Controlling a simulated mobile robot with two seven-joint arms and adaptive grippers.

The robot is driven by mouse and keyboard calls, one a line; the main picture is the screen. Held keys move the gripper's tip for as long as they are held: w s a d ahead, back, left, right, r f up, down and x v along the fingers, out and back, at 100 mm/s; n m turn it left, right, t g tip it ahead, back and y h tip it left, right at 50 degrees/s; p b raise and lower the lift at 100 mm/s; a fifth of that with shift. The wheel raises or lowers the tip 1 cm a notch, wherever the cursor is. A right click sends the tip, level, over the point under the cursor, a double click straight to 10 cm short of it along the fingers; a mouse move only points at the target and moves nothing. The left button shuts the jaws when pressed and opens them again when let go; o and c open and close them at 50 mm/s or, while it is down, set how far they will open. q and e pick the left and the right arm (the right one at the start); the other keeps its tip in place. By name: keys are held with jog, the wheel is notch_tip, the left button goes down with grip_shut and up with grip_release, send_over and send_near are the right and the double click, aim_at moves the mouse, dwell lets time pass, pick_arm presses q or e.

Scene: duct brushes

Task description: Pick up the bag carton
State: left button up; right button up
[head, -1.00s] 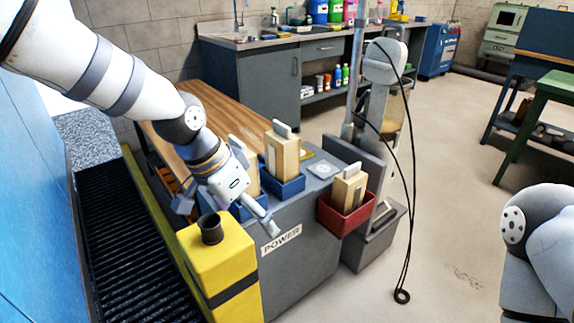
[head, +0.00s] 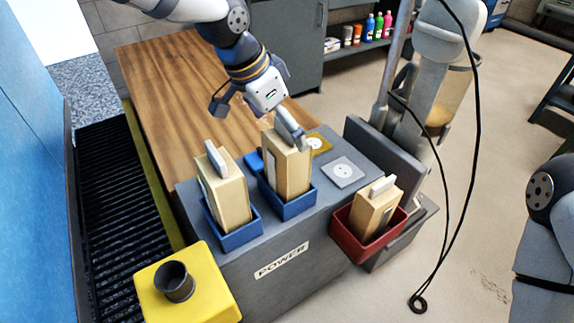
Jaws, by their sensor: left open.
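Several tan cartons with grey tabs on top stand in trays; I cannot tell which one is the bag carton. One carton (head: 225,200) stands in a blue tray (head: 240,238) at the left. A second carton (head: 288,170) stands in another blue tray (head: 298,208) in the middle. A third carton (head: 374,212) leans a little in a red tray (head: 350,238) at the right. My left gripper (head: 257,118) is open, its fingers spread, above and behind the middle carton. One finger overlaps that carton's tab in the picture; contact is unclear. My right gripper is out of view.
A yellow post with a black cup (head: 175,282) stands at front left. A wooden bench top (head: 165,75) lies behind. A black cable (head: 470,190) hangs at the right.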

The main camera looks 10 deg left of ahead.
pick_arm(q)
jog(key=x, duration=0.4)
jog(key=shift+d+f, duration=0.2)
jog(key=shift+d, duration=0.15)
jog(key=shift+r, duration=0.1)
jog(key=c, duration=1.6)
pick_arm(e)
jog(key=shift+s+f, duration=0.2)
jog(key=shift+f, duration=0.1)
pick_arm(q)
jog(key=shift+o, duration=0.2)
notch_tip(320, 180, up, 10)
jog(key=shift+f, duration=0.15)
notch_tip(320, 180, up, 7)
jog(key=p, duration=0.2)
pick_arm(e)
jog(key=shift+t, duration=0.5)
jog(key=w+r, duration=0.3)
